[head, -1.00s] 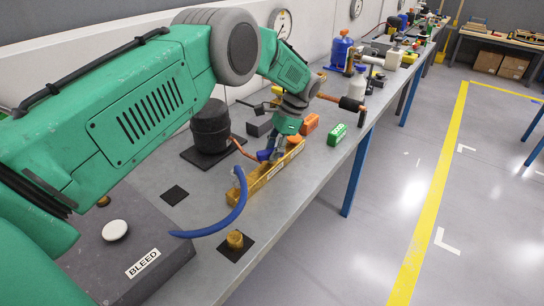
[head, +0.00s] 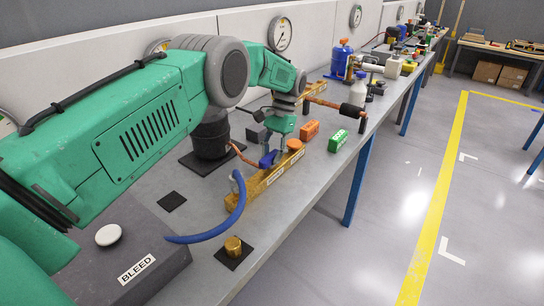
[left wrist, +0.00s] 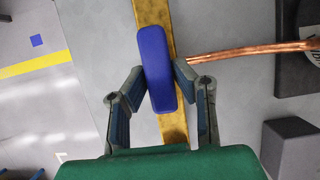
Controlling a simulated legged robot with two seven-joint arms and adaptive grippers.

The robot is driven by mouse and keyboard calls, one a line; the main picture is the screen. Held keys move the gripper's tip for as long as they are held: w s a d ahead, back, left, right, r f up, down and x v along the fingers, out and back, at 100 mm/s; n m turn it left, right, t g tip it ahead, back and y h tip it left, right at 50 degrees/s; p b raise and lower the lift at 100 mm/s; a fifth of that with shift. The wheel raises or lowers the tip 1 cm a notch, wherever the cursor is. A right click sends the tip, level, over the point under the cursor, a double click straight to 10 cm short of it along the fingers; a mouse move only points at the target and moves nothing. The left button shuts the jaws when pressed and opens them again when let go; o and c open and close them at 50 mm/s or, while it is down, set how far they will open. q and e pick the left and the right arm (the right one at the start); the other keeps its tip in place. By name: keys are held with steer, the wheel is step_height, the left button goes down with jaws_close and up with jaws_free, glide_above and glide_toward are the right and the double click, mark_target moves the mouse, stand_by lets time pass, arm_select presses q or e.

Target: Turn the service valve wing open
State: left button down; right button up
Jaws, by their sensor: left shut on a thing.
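The blue service valve wing (head: 267,159) sits on the yellow bar-shaped manifold (head: 247,200) on the bench. In the left wrist view the wing (left wrist: 157,72) is a long rounded blue piece, lying nearly along the yellow bar (left wrist: 174,128) with a slight tilt. My left gripper (head: 280,150) reaches down over the bar. In the left wrist view its two fingers (left wrist: 160,76) are closed on the wing's sides, one on each side. My right gripper is out of view.
A copper pipe (left wrist: 245,52) runs from beside the wing to the black compressor (head: 211,138). A blue hose (head: 215,231) curves off the bar's near end. A brass fitting (head: 233,245), orange block (head: 310,130) and green block (head: 338,141) stand nearby.

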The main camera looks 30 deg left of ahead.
mark_target(273, 152)
arm_select(q)
steer(key=shift+w+r, duration=0.2)
steer(key=c, duration=1.7)
jaws_free()
steer(key=o, duration=0.4)
steer(key=shift+c, duration=0.2)
steer(key=shift+f, duration=0.15)
step_height(273, 152, up, 10)
steer(key=shift+w+f, duration=0.1)
steer(key=shift+w, duration=0.05)
